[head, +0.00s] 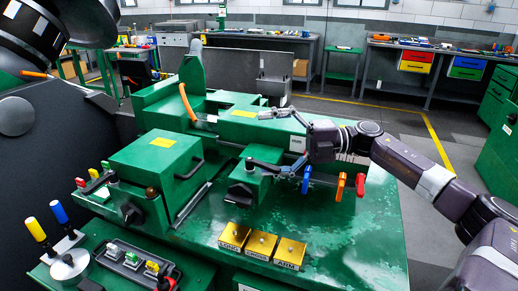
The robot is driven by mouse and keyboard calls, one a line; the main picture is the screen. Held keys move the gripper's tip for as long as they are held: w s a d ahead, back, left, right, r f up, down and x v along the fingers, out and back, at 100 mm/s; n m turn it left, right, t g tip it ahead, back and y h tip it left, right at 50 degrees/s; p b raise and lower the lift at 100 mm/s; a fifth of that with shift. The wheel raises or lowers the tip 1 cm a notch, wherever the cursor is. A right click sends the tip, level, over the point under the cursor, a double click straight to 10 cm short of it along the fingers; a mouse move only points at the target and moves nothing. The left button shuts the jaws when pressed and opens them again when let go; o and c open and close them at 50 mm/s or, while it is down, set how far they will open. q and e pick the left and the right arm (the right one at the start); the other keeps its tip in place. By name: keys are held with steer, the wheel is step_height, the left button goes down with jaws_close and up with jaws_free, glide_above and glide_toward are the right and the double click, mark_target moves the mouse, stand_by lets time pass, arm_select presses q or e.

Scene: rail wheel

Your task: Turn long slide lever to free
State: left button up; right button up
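My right gripper (276,142) reaches in from the right over the green machine (165,140). Its fingers look spread apart, one up and one low. The lower finger is near a small green block (250,185) with a dark lever (262,164) on top; whether they touch cannot be told. Three yellow label blocks stand at the front, the left one (235,235) seeming to read LONG. Which lever belongs to the long slide cannot be told. My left arm fills the upper left; its gripper is not in view.
The right tabletop (350,235) is clear.

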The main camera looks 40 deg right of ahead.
steer(key=shift+s+r, duration=0.25)
steer(key=shift+r, duration=0.5)
steer(key=shift+c, duration=0.8)
steer(key=shift+s+d, duration=0.15)
steer(key=shift+s, duration=0.05)
steer(key=shift+c, duration=0.7)
steer(key=shift+d+f, duration=0.2)
steer(key=shift+d, duration=0.25)
steer(key=shift+c, duration=0.9)
steer(key=shift+s+d+b, duration=0.2)
steer(key=shift+d+b, duration=0.2)
steer(key=shift+d, duration=0.05)
steer(key=shift+c, duration=0.2)
steer(key=shift+w+d+v, duration=0.1)
steer(key=shift+w+v, duration=0.1)
steer(key=shift+v, duration=0.95)
steer(key=shift+w+d+v, duration=0.15)
steer(key=shift+v, duration=1)
steer(key=shift+c, duration=0.9)
steer(key=shift+s+d+r, duration=0.15)
steer(key=shift+s+d, duration=0.25)
steer(key=shift+s, duration=0.2)
steer(key=shift+s+d+r, duration=0.15)
steer(key=shift+s+d, duration=0.25)
steer(key=shift+s, duration=0.15)
steer(key=c, duration=1.1)
steer(key=shift+f, duration=0.35)
